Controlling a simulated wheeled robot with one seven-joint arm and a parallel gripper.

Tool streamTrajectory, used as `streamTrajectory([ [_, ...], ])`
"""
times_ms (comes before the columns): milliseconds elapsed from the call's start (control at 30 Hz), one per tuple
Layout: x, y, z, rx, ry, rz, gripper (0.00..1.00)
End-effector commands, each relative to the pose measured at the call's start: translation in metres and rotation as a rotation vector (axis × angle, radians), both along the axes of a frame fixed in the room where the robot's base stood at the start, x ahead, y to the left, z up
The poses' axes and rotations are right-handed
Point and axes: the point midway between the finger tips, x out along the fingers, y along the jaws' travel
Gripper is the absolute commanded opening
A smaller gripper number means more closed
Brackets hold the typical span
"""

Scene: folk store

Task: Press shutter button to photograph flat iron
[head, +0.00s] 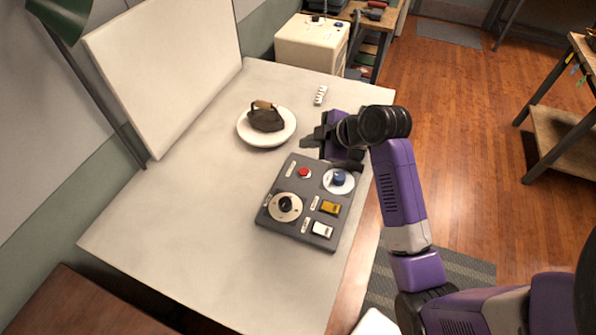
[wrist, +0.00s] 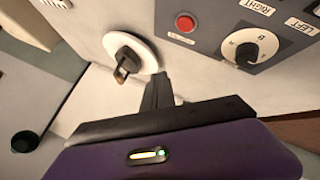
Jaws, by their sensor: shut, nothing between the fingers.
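The dark flat iron (head: 266,117) with a tan handle stands on a round white plate (head: 284,134) on the table. In the wrist view the iron (wrist: 127,61) is just beyond my fingertips. A grey control panel (head: 318,163) lies nearer on the table. It has a round red button (head: 304,172), which also shows in the wrist view (wrist: 185,23). My gripper (head: 308,140) is shut and empty. In the head view it appears beyond the panel's far edge, to the right of the plate and apart from the red button. Its height above the table is hard to tell.
The panel also has a blue knob (head: 339,178), a black knob (head: 286,204), a yellow switch (head: 330,207) and a white switch (head: 322,229). A small white item (head: 320,95) lies farther back. A white board (head: 165,65) stands at left. The table's near left is clear.

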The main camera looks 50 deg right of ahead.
Motion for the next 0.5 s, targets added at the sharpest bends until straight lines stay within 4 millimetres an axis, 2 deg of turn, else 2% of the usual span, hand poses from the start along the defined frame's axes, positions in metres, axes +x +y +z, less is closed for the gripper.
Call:
streamTrajectory([
  [500,0.0003,-0.0002,-0.0043,-0.007,-0.002,0.004,0.00],
])
